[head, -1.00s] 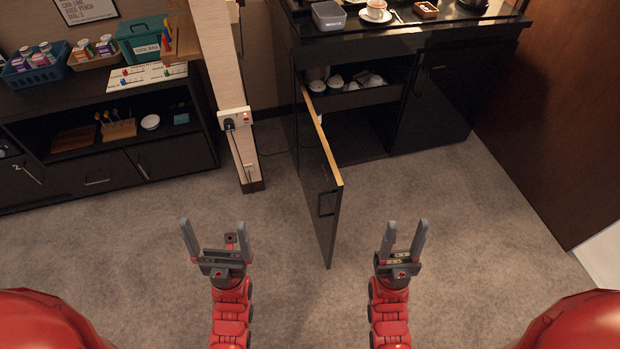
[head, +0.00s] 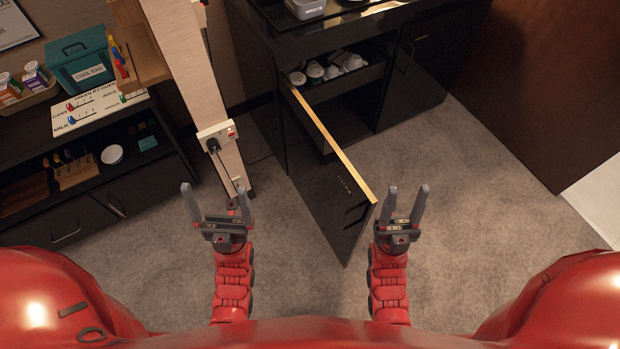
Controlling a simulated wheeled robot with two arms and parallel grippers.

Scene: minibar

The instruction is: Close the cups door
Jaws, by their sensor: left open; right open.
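The cups door (head: 325,185) is a dark, glossy cabinet door with a light wooden top edge. It stands open and swings out toward me from the dark cabinet (head: 425,95). Several cups (head: 315,72) sit on the upper shelf behind it. My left gripper (head: 217,205) is open and empty to the left of the door. My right gripper (head: 403,205) is open and empty just right of the door's free edge. I cannot tell whether it touches the door.
A wooden post (head: 190,70) with a socket and plug stands left of the cabinet. A dark shelf unit (head: 130,180) with a green cool bag (head: 82,62) is at the left. Carpet (head: 470,190) is clear to the right, up to a brown panel (head: 540,90).

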